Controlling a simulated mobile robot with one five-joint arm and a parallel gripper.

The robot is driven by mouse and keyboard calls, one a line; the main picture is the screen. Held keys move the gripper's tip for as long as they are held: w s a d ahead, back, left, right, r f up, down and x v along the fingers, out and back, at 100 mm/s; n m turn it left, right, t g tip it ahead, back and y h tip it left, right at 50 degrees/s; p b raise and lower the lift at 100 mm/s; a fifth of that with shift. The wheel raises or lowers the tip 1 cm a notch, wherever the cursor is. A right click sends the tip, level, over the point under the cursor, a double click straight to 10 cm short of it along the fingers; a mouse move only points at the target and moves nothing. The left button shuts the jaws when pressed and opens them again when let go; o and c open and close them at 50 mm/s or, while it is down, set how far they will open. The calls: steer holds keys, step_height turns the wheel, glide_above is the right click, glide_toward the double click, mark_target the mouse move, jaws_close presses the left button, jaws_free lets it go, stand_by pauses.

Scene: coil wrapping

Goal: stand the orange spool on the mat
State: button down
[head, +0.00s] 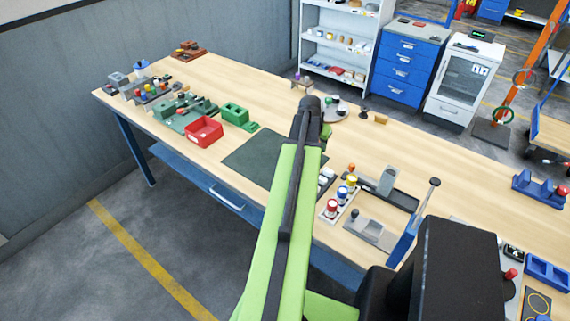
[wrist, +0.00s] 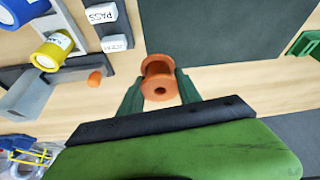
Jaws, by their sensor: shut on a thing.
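The orange spool (wrist: 159,78) sits between the two dark green fingers of my gripper (wrist: 160,92) in the wrist view. The fingers are shut on its sides, and one flange with a centre hole faces the camera. The dark green mat (wrist: 225,28) lies just beyond the spool in that view; I cannot tell the spool's height above the table. In the head view the mat (head: 255,158) lies on the workbench, partly covered by my arm. The spool is hidden there, behind my arm.
White blocks, one marked PASS (wrist: 101,13), and blue and yellow cylinders (wrist: 52,50) stand left of the spool in the wrist view. Bare wood lies behind the mat.

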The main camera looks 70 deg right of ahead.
steer(key=w+f+b, duration=0.1)
steer(key=w, duration=0.1)
steer(key=w+f+b, duration=0.1)
steer(key=w+f, duration=0.1)
steer(key=w, duration=0.1)
steer(key=w+f+b, duration=0.2)
steer(key=w, duration=0.1)
steer(key=shift+d+f, duration=0.15)
steer(key=shift+d, duration=0.15)
steer(key=shift+w, duration=0.25)
step_height(320, 180, down, 4)
steer(key=b, duration=0.4)
steer(key=shift+f, duration=0.2)
steer(key=shift+r, duration=0.25)
steer(key=shift+f, duration=0.15)
steer(key=c, duration=0.8)
jaws_free()
steer(key=shift+c, duration=0.2)
